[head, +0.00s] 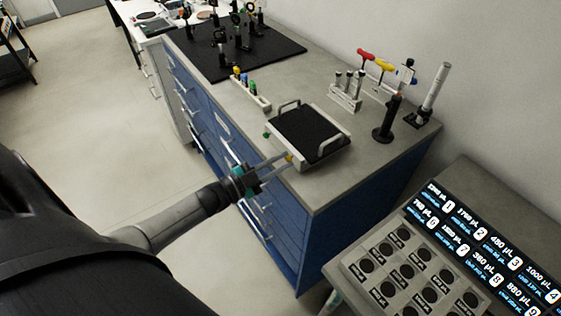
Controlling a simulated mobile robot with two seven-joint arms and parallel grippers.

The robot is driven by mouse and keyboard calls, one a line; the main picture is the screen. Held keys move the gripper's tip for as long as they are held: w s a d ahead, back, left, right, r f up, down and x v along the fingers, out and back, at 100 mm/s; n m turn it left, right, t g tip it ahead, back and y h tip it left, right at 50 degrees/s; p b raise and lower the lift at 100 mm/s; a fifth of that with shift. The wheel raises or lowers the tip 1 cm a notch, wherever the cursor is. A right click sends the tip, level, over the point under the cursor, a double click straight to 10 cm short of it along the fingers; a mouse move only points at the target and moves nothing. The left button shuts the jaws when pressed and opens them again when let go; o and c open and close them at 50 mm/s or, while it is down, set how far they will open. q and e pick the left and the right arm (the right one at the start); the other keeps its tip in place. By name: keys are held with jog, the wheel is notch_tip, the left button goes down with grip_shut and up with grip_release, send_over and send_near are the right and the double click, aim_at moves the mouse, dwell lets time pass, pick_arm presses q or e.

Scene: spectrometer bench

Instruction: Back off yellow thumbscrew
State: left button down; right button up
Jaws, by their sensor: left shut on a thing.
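The yellow thumbscrew (289,157) shows as a small yellow spot at the front left side of a pale tray-like fixture (318,157) with a black top and two handles. My left gripper (287,158) reaches in from the left and is shut on the yellow thumbscrew, its fingers partly hiding it. A green knob (266,134) sticks out of the same side of the fixture, farther back. My right gripper is not in view.
A labelled display panel (485,240) is at lower right.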

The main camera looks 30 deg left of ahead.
pick_arm(q)
jog(key=c, duration=0.8)
grip_release()
jog(key=v, duration=1.5)
jog(key=shift+s+a, duration=0.1)
jog(key=s+d+f+n+g+y+b, duration=0.1)
jog(key=s+f+n+g+y+b, duration=0.15)
jog(key=f, duration=0.75)
jog(key=s+f+n+g+y+b, duration=0.2)
jog(key=s+f, duration=0.1)
jog(key=f, duration=0.7)
jog(key=s+d+f+n+g+y+b, duration=0.1)
jog(key=s+f+n+g+y+b, duration=0.15)
jog(key=f, duration=0.75)
jog(key=s+d+f+n+g+b, duration=0.1)
jog(key=s+d+f+g+b, duration=0.1)
jog(key=s+d+f+g, duration=0.2)
jog(key=s+d+f+n+g+b, duration=0.1)
jog(key=s+d+f+g+b, duration=0.2)
jog(key=s+d+f, duration=0.5)
jog(key=s+f+g, duration=0.1)
jog(key=s+f, duration=0.4)
jog(key=s, duration=0.1)
jog(key=shift+s+d+g, duration=0.3)
jog(key=shift+d, duration=0.1)
